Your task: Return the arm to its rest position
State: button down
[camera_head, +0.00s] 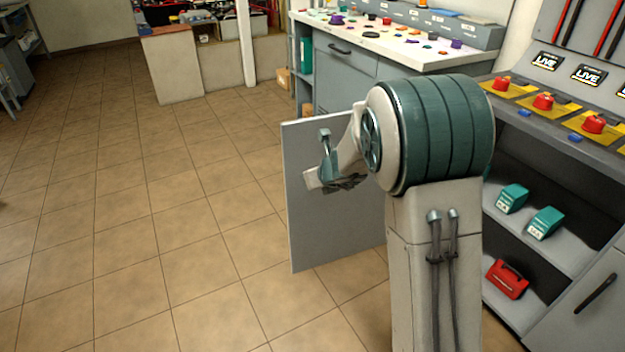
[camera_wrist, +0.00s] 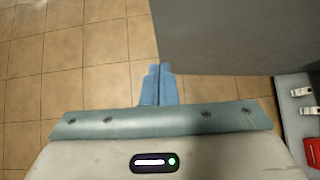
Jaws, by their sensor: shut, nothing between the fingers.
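My arm (camera_head: 440,130) stands on its column in the right half of the head view, with its forearm folded and pointing left and away. My gripper shows in the wrist view (camera_wrist: 160,70), where its two blue fingers are together with nothing between them. In the head view the fingertips are hidden behind the arm's own parts. In the wrist view the fingers point out over the tiled floor, close beside the edge of a grey panel (camera_wrist: 215,35). I cannot tell whether they touch it.
The grey panel is an open cabinet door (camera_head: 300,200) behind my arm. A shelf unit on the right holds teal boxes (camera_head: 545,223), a red case (camera_head: 507,279) and red switches (camera_head: 543,102) on top. A cluttered counter (camera_head: 400,50) stands behind. The tiled floor (camera_head: 130,220) at left is clear.

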jog(key=s+d+r+n+g+y+p, duration=0.1)
jog(key=s+r+n+g+y+p, duration=0.15)
jog(key=s+r+n+p, duration=1.2)
jog(key=s+d+r+n+g+h+p, duration=0.1)
jog(key=s+d+r+n+h, duration=0.1)
jog(key=s+d+r+n, duration=0.1)
jog(key=s+d+r+n+g+h+p, duration=0.1)
jog(key=s+d+r+n+h, duration=0.1)
jog(key=s+r+n, duration=0.3)
jog(key=s+d+r+n+g+h+p, duration=0.1)
jog(key=s+d+r+n, duration=0.3)
jog(key=s+n, duration=0.4)
jog(key=s+d+h+p, duration=0.1)
jog(key=s, duration=0.2)
jog(key=shift+s+r, duration=0.15)
jog(key=shift+s, duration=0.2)
jog(key=shift+n, duration=0.25)
